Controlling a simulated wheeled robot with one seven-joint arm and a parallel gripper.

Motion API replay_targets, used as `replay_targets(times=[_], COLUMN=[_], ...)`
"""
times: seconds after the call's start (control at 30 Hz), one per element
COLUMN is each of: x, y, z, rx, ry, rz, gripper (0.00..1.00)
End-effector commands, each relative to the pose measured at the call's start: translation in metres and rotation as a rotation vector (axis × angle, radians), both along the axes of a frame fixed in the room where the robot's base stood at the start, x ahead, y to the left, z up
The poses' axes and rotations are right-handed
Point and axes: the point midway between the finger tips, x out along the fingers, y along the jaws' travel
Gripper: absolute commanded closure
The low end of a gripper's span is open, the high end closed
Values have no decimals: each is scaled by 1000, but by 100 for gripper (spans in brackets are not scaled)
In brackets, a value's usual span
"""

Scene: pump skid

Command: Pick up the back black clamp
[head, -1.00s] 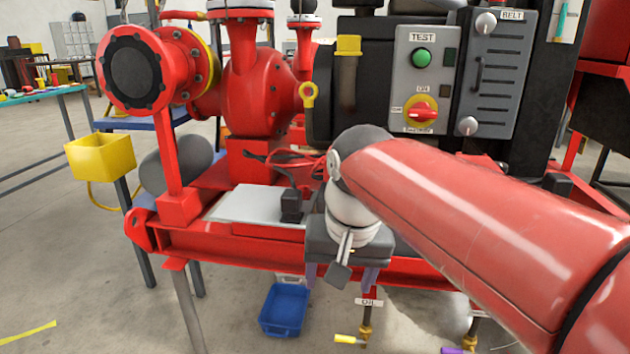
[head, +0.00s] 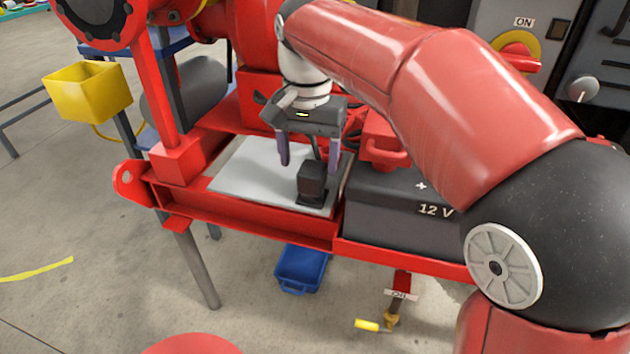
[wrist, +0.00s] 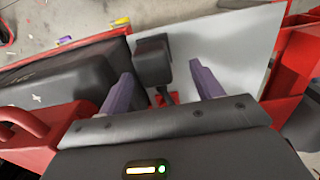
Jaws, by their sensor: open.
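My gripper (head: 308,163) is open, pointing down over the back part of a pale plate (head: 240,178) on the red skid. A blocky black piece (head: 312,178) stands upright on the plate's front right, in front of the fingers. In the wrist view the same black piece (wrist: 153,60) shows just beyond the fingertips, and the open gripper (wrist: 160,73) holds nothing. A slim dark part (wrist: 165,96) with some red beside it shows between the fingers. I cannot tell whether it is the back black clamp; my gripper hides much of that spot in the head view.
A black 12 V battery (head: 400,215) with a red clamp (head: 383,145) on it stands right of the plate. A red upright post (head: 158,100) rises at the left. Below are a blue bin (head: 300,268) and a yellow-handled valve (head: 368,325).

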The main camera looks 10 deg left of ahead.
Motion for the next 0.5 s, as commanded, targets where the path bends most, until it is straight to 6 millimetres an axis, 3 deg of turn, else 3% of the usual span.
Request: replay_targets(times=[0.3,0.5], x=[-2,-2], y=[-8,-7], z=[-45,-52], rx=[-1,1], ry=[2,0], rz=[1,1], gripper=[35,35])
